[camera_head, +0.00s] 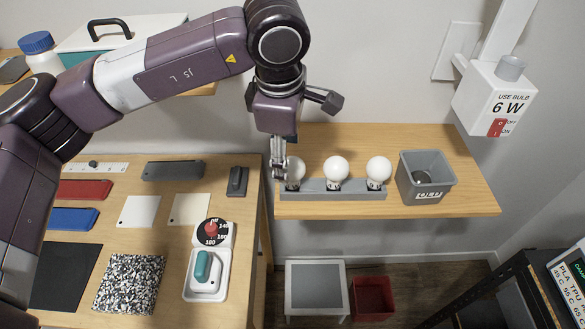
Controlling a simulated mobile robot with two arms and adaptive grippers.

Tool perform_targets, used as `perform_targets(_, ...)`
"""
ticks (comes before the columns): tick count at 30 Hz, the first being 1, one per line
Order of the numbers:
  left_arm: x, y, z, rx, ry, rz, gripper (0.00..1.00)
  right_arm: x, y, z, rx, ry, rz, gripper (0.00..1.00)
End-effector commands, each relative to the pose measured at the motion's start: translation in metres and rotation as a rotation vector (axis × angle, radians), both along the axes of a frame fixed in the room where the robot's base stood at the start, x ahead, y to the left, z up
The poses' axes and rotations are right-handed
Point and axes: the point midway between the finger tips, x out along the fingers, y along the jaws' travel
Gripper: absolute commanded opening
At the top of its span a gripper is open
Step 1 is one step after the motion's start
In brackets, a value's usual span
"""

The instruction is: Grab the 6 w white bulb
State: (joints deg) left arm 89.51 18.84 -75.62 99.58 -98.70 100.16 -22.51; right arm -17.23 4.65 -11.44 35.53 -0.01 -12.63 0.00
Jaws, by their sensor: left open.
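Three round white bulbs stand upright in a row in a grey holder (330,194) on the wooden shelf: a left bulb (297,168), a middle bulb (336,168) and a right bulb (378,168). Small dark markings show at their bases, too small to read, so I cannot tell which is 6 W. My left gripper (283,172) points down at the left bulb and is open. Its fingers partly cover that bulb's left side; I cannot tell whether they touch it. My right gripper is not in view.
A grey bin (427,180) stands right of the holder. A wall socket box (495,100) reads "USE BULB 6 W" and has a red switch (496,128). The workbench (170,262) at left carries tools, sheets and a dial (212,231). Bare shelf lies behind the bulbs.

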Motion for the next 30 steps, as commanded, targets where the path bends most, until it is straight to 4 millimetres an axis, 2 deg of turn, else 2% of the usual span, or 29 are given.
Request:
perform_targets(3,0.005,-0.004,-0.011,0.001,0.006,0.0,0.59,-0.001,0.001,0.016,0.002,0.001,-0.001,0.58)
perform_targets(9,0.011,-0.007,-0.037,-0.001,0.004,0.0,0.59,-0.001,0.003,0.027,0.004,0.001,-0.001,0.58)
perform_targets(18,0.013,-0.008,-0.044,-0.002,0.001,-0.001,0.59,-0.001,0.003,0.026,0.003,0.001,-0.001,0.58)
perform_targets(28,0.013,-0.008,-0.044,-0.003,0.002,-0.002,0.22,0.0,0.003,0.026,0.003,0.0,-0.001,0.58)
perform_targets(30,0.013,-0.008,-0.044,-0.003,0.002,-0.002,0.2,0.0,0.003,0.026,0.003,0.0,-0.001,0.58)
